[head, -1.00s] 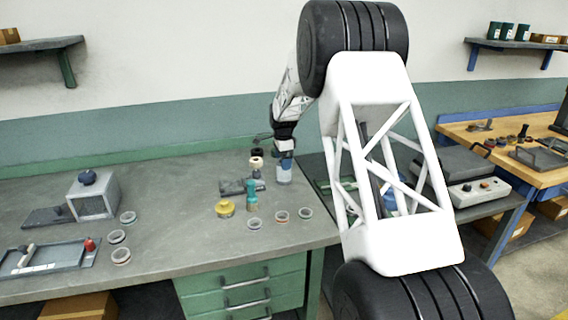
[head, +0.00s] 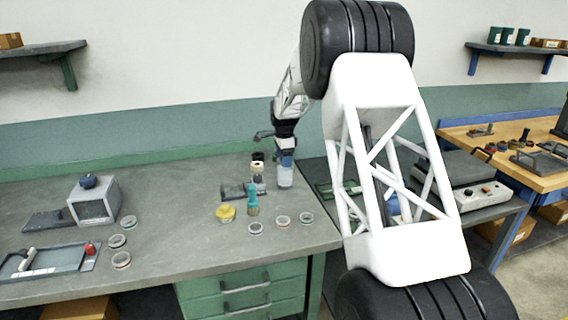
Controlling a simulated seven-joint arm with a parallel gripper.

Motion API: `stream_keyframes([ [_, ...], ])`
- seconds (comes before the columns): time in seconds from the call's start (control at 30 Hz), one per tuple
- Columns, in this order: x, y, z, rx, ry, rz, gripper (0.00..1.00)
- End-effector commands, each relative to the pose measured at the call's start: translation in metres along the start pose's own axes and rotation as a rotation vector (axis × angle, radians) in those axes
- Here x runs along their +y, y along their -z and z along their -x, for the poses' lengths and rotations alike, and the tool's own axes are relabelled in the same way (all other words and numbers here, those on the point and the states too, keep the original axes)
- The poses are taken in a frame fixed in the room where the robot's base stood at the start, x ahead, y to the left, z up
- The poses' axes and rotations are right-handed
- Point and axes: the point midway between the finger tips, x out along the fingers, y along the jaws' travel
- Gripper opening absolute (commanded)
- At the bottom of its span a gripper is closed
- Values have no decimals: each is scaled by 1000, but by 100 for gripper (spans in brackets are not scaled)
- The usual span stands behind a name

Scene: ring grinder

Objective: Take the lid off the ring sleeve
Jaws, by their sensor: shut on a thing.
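My gripper (head: 286,152) is at the back right of the grey bench, pointing down. It is shut on a small blue piece (head: 287,160) that looks like the lid. Directly below is a pale, upright cylinder (head: 285,178), which looks like the ring sleeve, standing on the bench. The blue piece is over the top of the cylinder. At this size I cannot tell whether they touch or a thin gap lies between them. The fingertips are too small to make out clearly.
A dark device with a cream-topped post (head: 257,168) stands just left of the sleeve. A teal bottle (head: 253,200), a yellow knob-like piece (head: 226,213) and several small rings (head: 283,221) lie in front. A grey box (head: 94,200) and tray (head: 50,262) are at left.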

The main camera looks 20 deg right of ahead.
Motion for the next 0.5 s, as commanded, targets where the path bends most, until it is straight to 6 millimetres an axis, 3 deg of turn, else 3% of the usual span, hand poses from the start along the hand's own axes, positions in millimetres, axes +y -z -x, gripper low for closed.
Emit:
stream_keyframes([
  [0.07,1,0,11,0,1,0,49],
  [0.5,61,-6,15,0,1,0,49],
])
